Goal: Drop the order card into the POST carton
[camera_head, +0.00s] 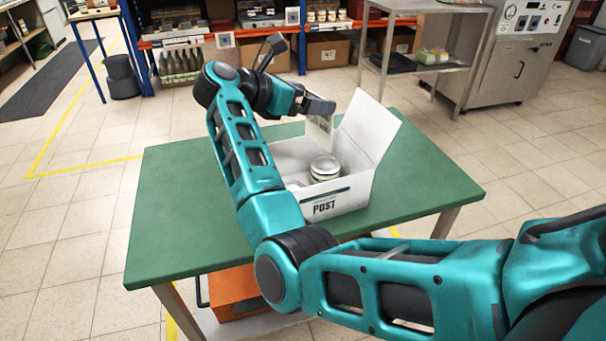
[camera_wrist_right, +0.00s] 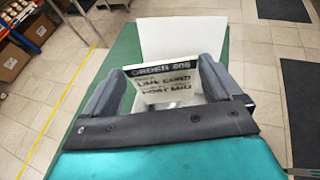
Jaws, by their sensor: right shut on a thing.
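The POST carton (camera_head: 325,208) is a white box on the green table, open, with its lid flap raised at the back right. Jars with pale lids (camera_head: 325,167) stand inside it. My right gripper (camera_head: 319,112) is shut on the order card (camera_head: 318,133), a pale card hanging down at the back part of the carton. I cannot tell whether its lower edge is below the rim. In the right wrist view the card (camera_wrist_right: 158,92) shows printed "ORDER" text between the fingers of my right gripper (camera_wrist_right: 163,78). My left gripper is not in view.
The green table (camera_head: 175,225) is bare to the left of the carton. The raised lid flap (camera_head: 368,135) stands close to the right of the card. A steel trolley (camera_head: 425,70) and shelves with boxes and bottles stand behind, clear of the table.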

